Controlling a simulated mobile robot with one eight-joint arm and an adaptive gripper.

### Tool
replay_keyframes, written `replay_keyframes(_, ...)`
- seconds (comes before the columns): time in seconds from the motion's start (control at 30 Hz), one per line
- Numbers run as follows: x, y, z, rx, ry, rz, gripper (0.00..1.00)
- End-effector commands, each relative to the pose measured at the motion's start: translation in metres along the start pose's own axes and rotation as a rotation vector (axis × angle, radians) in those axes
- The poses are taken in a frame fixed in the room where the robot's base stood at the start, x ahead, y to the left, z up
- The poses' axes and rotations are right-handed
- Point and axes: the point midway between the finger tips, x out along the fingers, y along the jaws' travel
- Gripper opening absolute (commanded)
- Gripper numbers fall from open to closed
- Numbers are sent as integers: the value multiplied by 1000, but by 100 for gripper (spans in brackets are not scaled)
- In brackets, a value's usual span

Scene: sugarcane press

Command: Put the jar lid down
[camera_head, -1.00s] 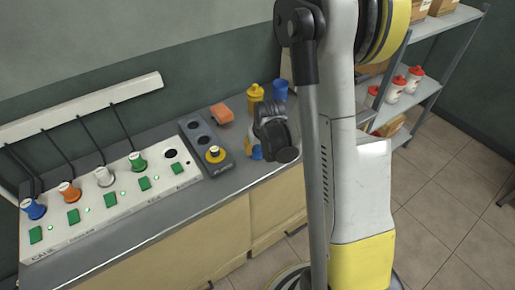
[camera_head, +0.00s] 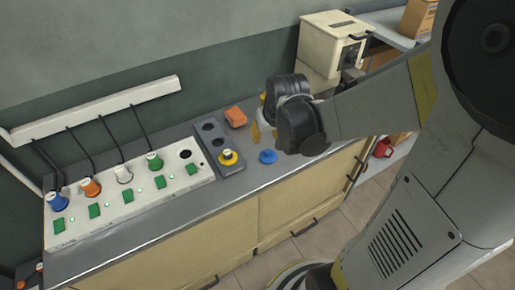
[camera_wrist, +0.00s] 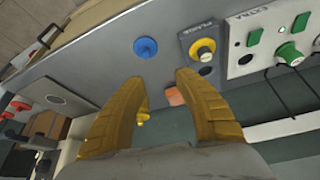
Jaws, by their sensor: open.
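The jar lid, a round blue piece with a small raised middle (camera_head: 267,156), lies flat on the grey counter (camera_head: 235,187) near its front edge. It also shows in the wrist view (camera_wrist: 145,47), beyond my fingertips and clear of them. My gripper (camera_head: 263,133) is open and empty, just behind the lid in the head view. Its two yellow fingers stand apart in the wrist view (camera_wrist: 160,82), with nothing held between them. A small yellow thing (camera_wrist: 142,119) shows beyond the left finger; the jars behind my gripper are mostly hidden in the head view.
A dark block with a yellow knob (camera_head: 228,157) is left of the lid. An orange block (camera_head: 235,117) lies behind it. A white panel with coloured plugs and green switches (camera_head: 130,195) fills the counter's left. A cream machine (camera_head: 333,45) stands at the back right.

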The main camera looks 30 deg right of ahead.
Motion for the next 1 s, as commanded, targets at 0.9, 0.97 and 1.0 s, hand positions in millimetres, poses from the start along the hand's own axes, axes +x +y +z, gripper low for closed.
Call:
replay_keyframes(0.9,-146,-84,78,-153,176,-95,38)
replay_keyframes(0.97,-146,-84,78,-152,176,-94,38)
replay_keyframes(1.0,-146,-84,78,-152,176,-94,38)
